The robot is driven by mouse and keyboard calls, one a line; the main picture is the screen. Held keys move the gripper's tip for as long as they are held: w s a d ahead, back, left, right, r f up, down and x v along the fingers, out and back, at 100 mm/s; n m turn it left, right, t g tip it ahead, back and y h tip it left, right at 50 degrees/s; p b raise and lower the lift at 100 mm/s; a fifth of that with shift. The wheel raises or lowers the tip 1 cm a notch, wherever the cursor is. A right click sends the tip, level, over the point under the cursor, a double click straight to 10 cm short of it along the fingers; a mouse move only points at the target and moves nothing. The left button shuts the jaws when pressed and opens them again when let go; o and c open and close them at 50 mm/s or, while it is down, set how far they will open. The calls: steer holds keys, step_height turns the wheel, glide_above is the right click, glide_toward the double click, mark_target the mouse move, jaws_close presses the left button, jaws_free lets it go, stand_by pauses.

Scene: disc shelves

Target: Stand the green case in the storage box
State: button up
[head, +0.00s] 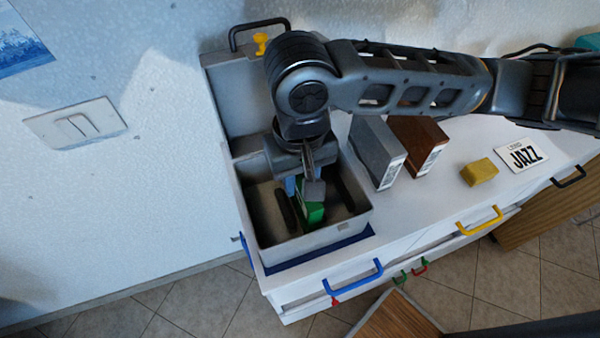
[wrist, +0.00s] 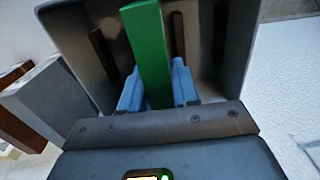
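The green case (head: 311,212) is inside the grey storage box (head: 357,229), seen from above in the head view. In the wrist view the green case (wrist: 150,50) extends from between the blue fingers of my gripper (wrist: 157,88), one finger on each side of it. My gripper (head: 302,187) reaches down into the storage box and is shut on the case. The box (wrist: 85,45) has dark slots or strips on its inner walls. The lower end of the case is hidden, so I cannot tell whether it touches the box floor.
A grey block (head: 375,150) and a brown block (head: 418,143) stand right of the box. A yellow block (head: 479,172) and a JAZZ sign (head: 522,155) are further right. The box's open lid (head: 240,100) stands behind. The white top (head: 420,205) has free room in front of the blocks.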

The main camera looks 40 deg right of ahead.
steer(key=o, duration=0.4)
steer(key=shift+r+b, duration=0.1)
steer(key=shift+b, duration=0.2)
step_height(320, 180, up, 12)
steer(key=p, duration=0.2)
steer(key=shift+r+p, duration=0.1)
steer(key=shift+p, duration=0.25)
